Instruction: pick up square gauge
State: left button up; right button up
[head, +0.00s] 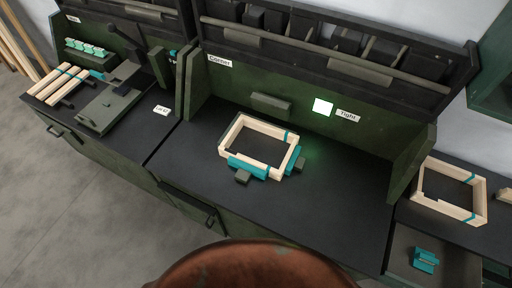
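I cannot tell for sure which piece is the square gauge. A small teal block-like piece (425,260) lies on the lower grey surface at the bottom right. On the middle bench, a pale wooden frame (238,129) lies flat. Teal pieces (247,168) with dark grey-green blocks (243,177) sit against its near and right sides, around the near right corner. Neither of my grippers shows in the head view.
The middle bench top (330,215) is clear around the frame. A lit panel (322,107) glows beside a "Tight" label. Another wooden frame (470,215) lies on the right bench. Wooden strips (60,85) and a dark machine (125,85) stand at left. Green side walls (412,160) flank the middle bench.

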aim_at(425, 261)
jog(key=z, duration=2.2)
jog(key=k, duration=1.15)
jog(key=z, duration=1.3)
jog(key=i, duration=1.7)
jog(key=u, duration=0.55)
